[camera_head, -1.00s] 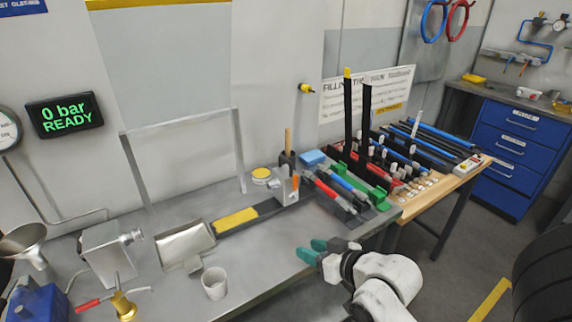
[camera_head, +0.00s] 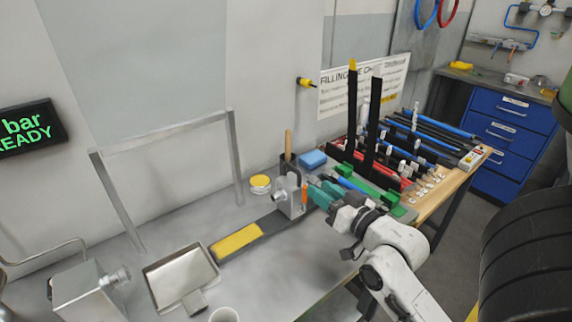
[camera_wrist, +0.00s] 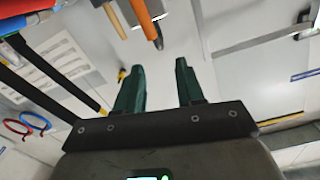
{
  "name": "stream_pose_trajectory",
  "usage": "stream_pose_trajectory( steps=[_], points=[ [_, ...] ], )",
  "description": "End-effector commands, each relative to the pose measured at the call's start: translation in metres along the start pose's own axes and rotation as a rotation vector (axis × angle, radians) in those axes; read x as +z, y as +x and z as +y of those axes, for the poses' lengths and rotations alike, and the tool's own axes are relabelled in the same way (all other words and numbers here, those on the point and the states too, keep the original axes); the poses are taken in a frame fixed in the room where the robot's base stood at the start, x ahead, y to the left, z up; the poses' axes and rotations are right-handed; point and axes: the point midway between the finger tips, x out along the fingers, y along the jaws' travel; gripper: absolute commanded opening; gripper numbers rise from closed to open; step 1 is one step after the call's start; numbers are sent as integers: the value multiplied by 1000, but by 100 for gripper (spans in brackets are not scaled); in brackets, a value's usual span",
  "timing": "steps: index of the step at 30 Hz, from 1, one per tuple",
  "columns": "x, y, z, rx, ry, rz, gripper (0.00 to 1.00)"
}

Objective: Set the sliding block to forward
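The grey metal block (camera_head: 290,190), which looks like the sliding block, sits at the far right end of a dark track with a yellow stretch (camera_head: 236,242). A wooden handle (camera_head: 288,143) rises behind it and an orange bar (camera_head: 305,193) stands on its right side. My gripper (camera_head: 318,192) has green fingers and is just right of the block; I cannot tell whether it touches. In the wrist view my gripper (camera_wrist: 158,66) is open with nothing between its fingers. An orange bar (camera_wrist: 145,14) shows ahead, above the fingertips. The block's right side is partly hidden.
A metal tray (camera_head: 181,274) and a white cup (camera_head: 224,315) stand near the front of the bench. A yellow tin (camera_head: 260,183) and a blue sponge-like piece (camera_head: 313,159) lie behind the block. Coloured rods in racks (camera_head: 420,140) crowd the right.

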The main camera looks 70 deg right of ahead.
Motion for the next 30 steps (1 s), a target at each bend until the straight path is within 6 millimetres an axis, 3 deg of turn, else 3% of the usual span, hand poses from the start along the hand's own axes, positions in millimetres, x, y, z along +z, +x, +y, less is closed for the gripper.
stream_pose_trajectory(
  steps=[5,18,24,30],
  points=[
    [-2,15,-1,-1,1,3,38],
    [-2,87,-2,-2,2,0,38],
    [-1,103,-1,0,0,0,38],
    [0,107,0,0,0,-1,38]
  ],
)
